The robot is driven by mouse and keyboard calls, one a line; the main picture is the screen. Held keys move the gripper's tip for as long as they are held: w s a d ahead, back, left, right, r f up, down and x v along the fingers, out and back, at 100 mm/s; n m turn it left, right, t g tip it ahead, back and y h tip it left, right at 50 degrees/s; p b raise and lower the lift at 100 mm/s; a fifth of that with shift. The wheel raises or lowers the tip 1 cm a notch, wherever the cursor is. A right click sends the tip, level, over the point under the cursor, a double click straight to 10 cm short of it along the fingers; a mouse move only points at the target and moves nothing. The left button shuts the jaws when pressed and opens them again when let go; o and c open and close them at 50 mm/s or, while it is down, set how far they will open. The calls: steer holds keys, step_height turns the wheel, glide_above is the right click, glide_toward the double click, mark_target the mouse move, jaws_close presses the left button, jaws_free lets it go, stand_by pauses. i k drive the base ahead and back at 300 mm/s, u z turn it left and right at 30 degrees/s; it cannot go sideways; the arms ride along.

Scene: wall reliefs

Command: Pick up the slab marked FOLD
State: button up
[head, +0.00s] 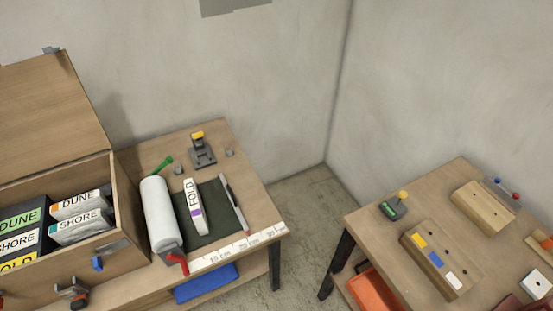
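A narrow white slab marked FOLD (196,210), with a purple patch near its lower end, is on a dark green mat (214,233) on the left table. It is between a white roll and a dark pen-like tool. Another slab with a yellow label (18,263) is in the open wooden box at the far left; only "OLD" shows, as the frame edge cuts it off. My gripper is not in view.
The wooden box (124,224) also holds slabs marked DUNE (77,204) and SHORE (80,227). The pen-like tool (234,203) lies right. A floor gap (305,215) separates the right table (375,236).

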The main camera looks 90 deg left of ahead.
mark_target(195, 202)
steer(key=u, duration=1.15)
steer(key=k, duration=0.15)
steer(key=u, duration=2.45)
steer(key=i, duration=0.95)
steer(key=u, duration=0.25)
steer(key=k, duration=0.65)
steer(key=z, duration=0.2)
steer(key=i, duration=0.65)
steer(key=u, duration=0.05)
